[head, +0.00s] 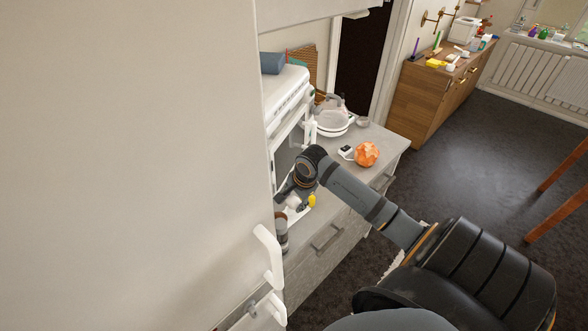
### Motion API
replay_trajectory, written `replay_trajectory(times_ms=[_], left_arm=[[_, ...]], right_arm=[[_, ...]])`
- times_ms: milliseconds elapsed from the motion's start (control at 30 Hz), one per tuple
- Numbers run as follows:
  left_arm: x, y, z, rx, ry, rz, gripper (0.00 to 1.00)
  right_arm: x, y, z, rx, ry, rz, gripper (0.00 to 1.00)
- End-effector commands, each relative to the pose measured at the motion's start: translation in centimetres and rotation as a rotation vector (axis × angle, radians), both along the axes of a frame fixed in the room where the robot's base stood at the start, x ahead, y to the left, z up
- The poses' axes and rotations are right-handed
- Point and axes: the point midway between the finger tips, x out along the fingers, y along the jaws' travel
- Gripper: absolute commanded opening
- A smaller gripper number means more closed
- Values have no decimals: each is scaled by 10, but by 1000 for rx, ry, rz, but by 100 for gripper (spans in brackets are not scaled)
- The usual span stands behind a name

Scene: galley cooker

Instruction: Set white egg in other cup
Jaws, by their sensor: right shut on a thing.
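My right gripper (287,192) reaches in from the right to the worktop in front of the white cooker. It is shut on a small white thing (294,201), which looks like the white egg; the fingers and wrist partly hide it. A small yellow thing (312,201) is just right of it, too small to tell whether it is an egg or a cup. I cannot make out either egg cup clearly. My left gripper is not in view.
A large pale panel with a white handle (268,255) fills the left side. The cooker (287,98) stands behind my gripper.

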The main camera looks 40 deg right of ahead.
Motion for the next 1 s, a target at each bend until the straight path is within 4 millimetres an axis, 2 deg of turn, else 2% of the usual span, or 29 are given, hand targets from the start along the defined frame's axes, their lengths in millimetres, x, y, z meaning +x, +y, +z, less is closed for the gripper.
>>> replay_trajectory(times_ms=[1000], left_arm=[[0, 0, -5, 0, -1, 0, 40]], right_arm=[[0, 0, -16, 0, 1, 1, 37]])
